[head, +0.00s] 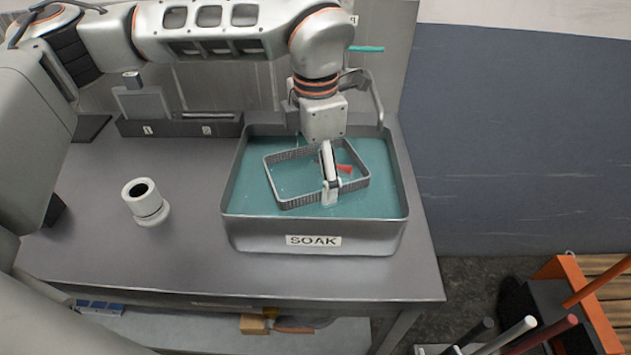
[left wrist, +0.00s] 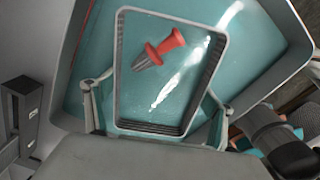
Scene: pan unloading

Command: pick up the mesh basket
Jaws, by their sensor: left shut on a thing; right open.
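The mesh basket (head: 287,202) is a grey rectangular frame with perforated walls. It sits at an angle in the teal liquid of the metal SOAK tub (head: 257,234). My left gripper (head: 320,172) reaches down over the basket from above. In the left wrist view its two fingers lie at opposite long sides of the basket (left wrist: 182,128), shut on it. In the head view the arm hides part of the basket's far side. A red plug-like piece (head: 344,168) shows within the basket outline, also in the left wrist view (left wrist: 170,42). My right gripper is out of view.
A white cylindrical fitting (head: 147,205) stands on the metal table left of the tub. A dark rack with numbered labels (head: 185,129) is at the back left. The tub's walls surround the basket. The table front left of the tub is clear.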

